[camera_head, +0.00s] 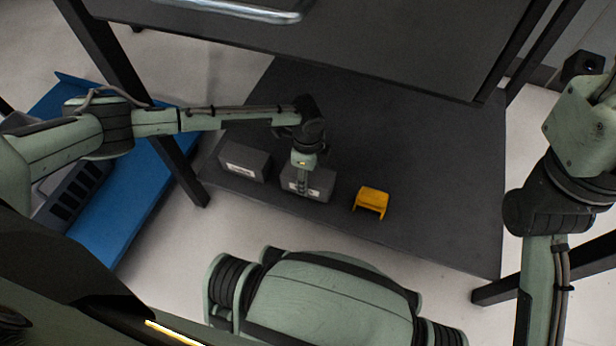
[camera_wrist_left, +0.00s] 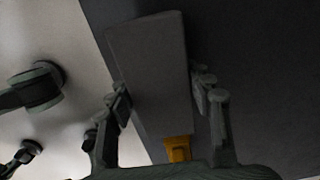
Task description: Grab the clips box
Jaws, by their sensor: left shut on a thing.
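Two dark grey boxes with white labels are on the dark lower shelf (camera_head: 440,190); the labels are too small to read, so I cannot tell which says clips. My left gripper (camera_head: 302,190) points down at the right-hand grey box (camera_head: 320,184) and is shut on it. In the left wrist view this box (camera_wrist_left: 150,65) lies between the two fingers of the left gripper (camera_wrist_left: 165,108). The other grey box (camera_head: 245,161) stands just to its left, apart from the gripper. My right arm shows at the right, but its gripper is out of view.
A yellow-orange holder (camera_head: 371,201) stands on the shelf right of the held box, and it also shows in the left wrist view (camera_wrist_left: 178,149). A dark tabletop (camera_head: 330,45) overhangs the shelf's back. A blue platform (camera_head: 130,215) is at left. The shelf's right side is clear.

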